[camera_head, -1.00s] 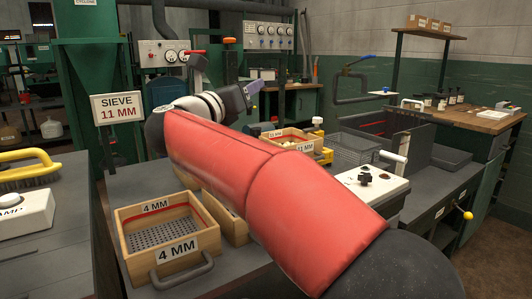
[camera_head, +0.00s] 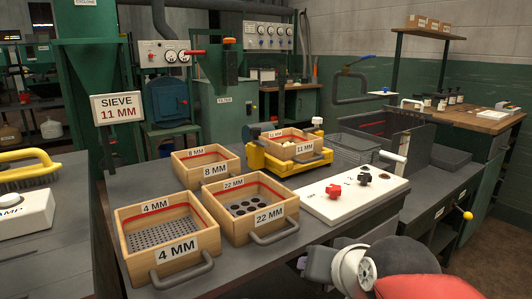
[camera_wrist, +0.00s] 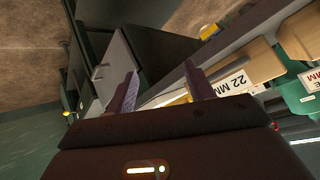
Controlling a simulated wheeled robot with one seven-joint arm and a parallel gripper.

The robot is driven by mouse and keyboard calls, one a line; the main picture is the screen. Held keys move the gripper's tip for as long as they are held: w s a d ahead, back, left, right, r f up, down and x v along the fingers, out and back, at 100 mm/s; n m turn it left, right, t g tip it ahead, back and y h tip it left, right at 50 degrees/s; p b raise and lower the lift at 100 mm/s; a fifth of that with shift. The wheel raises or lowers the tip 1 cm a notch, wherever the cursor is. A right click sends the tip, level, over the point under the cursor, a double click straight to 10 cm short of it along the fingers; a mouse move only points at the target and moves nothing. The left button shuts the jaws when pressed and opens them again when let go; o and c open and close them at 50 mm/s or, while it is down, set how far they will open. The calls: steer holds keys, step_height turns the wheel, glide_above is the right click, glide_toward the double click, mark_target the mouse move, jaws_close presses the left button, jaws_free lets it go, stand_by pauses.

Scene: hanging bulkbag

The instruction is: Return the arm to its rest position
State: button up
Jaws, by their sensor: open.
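My arm is folded low at the bottom right of the head view, its red sleeve at the lower edge. My gripper does not show clearly in the head view. In the wrist view my gripper (camera_wrist: 160,88) has its two fingers apart with nothing between them. The wrist view is tilted and shows the 22 MM sieve box (camera_wrist: 238,72) beyond the right finger. In the head view the 22 MM box (camera_head: 248,228) stands on the bench, apart from my arm.
The 4 MM box (camera_head: 190,258), 8 MM box (camera_head: 213,172) and yellow frame (camera_head: 256,158) holding the 11 MM box (camera_head: 304,148) are on the bench. A white panel (camera_head: 345,203) has red and black knobs. A sieve sign (camera_head: 118,107) stands behind.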

steer(key=s+d+f+n+g+h+b, duration=0.2)
steer(key=s+d+f+b, duration=0.3)
steer(key=s+f, duration=0.4)
step_height(320, 180, down, 4)
steer(key=shift+s+d+f+g, duration=0.15)
steer(key=shift+d+g, duration=0.1)
steer(key=shift+g, duration=0.65)
